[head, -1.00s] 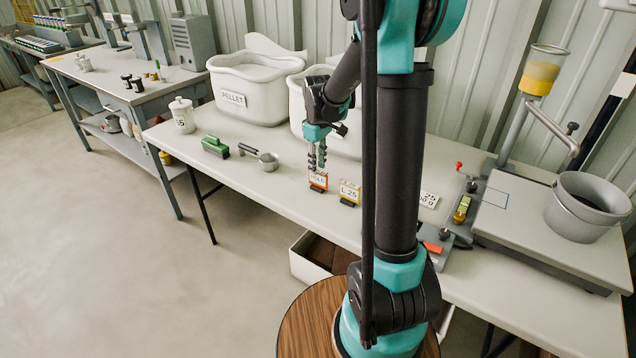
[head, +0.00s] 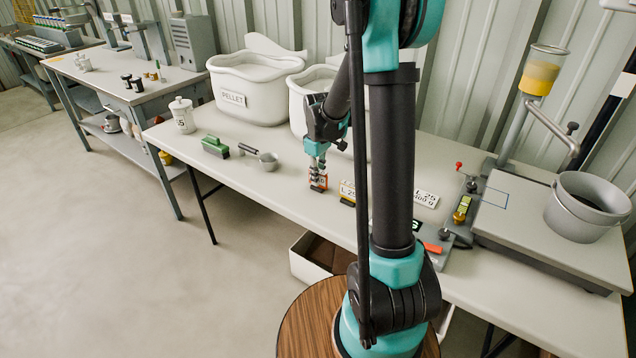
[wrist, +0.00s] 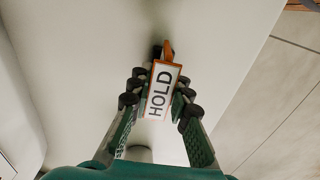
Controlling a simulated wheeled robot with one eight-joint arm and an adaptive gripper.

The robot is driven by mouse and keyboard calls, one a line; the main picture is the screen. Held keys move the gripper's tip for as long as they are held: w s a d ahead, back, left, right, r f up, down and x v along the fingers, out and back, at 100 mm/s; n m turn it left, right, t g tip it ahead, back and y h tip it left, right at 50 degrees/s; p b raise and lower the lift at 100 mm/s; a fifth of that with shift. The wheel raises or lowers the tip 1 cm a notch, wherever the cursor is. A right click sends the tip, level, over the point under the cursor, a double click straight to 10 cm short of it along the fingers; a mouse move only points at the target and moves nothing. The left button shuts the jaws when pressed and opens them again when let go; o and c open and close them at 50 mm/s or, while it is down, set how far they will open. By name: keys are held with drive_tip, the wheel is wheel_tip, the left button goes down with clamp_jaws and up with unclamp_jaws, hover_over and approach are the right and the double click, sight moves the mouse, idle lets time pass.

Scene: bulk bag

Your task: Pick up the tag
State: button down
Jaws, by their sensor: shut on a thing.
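An orange-edged tag with a white face reading "HOLD" (wrist: 161,92) is between the fingers of my gripper (wrist: 160,100) in the wrist view. The fingers are shut on it from both sides. In the head view my gripper (head: 318,172) points down over the same tag (head: 319,184), near the table's front edge, and partly covers it. I cannot tell whether the tag still touches the table. A second tag marked "L 25" (head: 347,191) stands just to the right, partly hidden by my arm.
On the table (head: 270,205), a green brush (head: 215,147) and a metal scoop (head: 268,161) lie to the left. White bins (head: 255,95) stand behind. A white card (head: 426,198), a scale (head: 530,225) and a grey bucket (head: 587,205) are to the right.

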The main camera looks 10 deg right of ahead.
drive_tip(key=shift+r, duration=0.15)
wheel_tip(320, 180, up, 20)
idle(0.7)
